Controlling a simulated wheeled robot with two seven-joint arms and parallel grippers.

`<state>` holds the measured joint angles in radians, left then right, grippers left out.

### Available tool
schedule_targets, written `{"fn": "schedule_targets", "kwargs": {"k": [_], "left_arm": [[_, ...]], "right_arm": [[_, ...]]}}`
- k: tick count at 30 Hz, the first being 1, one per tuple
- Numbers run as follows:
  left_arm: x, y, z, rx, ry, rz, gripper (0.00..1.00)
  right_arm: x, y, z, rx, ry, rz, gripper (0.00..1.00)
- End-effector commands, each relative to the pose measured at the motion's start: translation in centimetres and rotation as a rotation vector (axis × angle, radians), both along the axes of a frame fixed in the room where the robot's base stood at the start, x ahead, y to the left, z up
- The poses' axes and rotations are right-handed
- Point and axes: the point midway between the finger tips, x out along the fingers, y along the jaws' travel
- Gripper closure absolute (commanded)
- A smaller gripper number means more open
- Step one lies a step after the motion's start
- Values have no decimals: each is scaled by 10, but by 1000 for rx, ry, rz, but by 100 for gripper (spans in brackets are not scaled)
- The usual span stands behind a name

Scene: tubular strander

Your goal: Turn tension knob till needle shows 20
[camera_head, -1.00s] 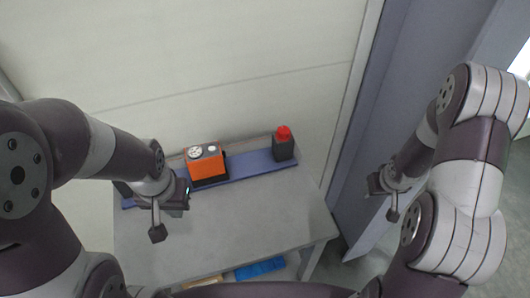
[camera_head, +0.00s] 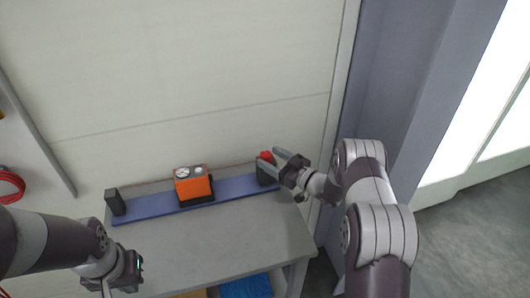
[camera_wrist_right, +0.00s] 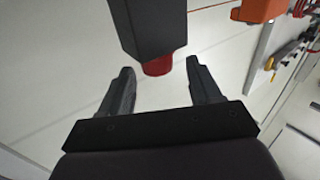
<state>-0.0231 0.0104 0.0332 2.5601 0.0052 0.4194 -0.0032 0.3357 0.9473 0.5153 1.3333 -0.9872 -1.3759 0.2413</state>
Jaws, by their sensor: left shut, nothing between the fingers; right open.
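The red knob (camera_head: 266,156) tops a dark block (camera_head: 265,175) at the right end of the blue rail. In the right wrist view the red knob (camera_wrist_right: 158,68) shows under the dark block (camera_wrist_right: 148,28). My right gripper (camera_head: 275,161) is open, its two fingers on either side of the knob, with gaps visible in the wrist view. The orange box (camera_head: 192,188) with round dials (camera_head: 183,173) stands mid-rail; its needle is too small to read. My left gripper (camera_head: 106,289) is shut and empty at the lower left, partly cut off by the frame.
The blue rail (camera_head: 235,188) runs along the back of the grey table (camera_head: 220,240), with a dark block (camera_head: 115,202) at its left end. The table front is clear. A blue bin (camera_head: 246,286) sits below. The wall is close behind.

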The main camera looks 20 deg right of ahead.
Motion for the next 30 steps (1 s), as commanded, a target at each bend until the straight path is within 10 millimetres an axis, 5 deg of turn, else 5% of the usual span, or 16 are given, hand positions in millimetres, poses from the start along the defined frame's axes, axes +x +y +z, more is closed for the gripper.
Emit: {"fn": "schedule_targets", "kwargs": {"k": [6, 14, 19, 30], "left_arm": [[0, 0, 6, 0, 0, 0, 100], [0, 0, 5, 0, 0, 0, 100], [0, 0, 5, 0, 0, 0, 100], [0, 0, 4, 0, 0, 0, 100]], "right_arm": [[22, 16, 0, -1, 1, 0, 37], [24, 17, 0, -1, 1, -1, 37], [24, 17, 0, -1, 1, -1, 86], [24, 18, -1, 0, 2, -43, 87]]}}
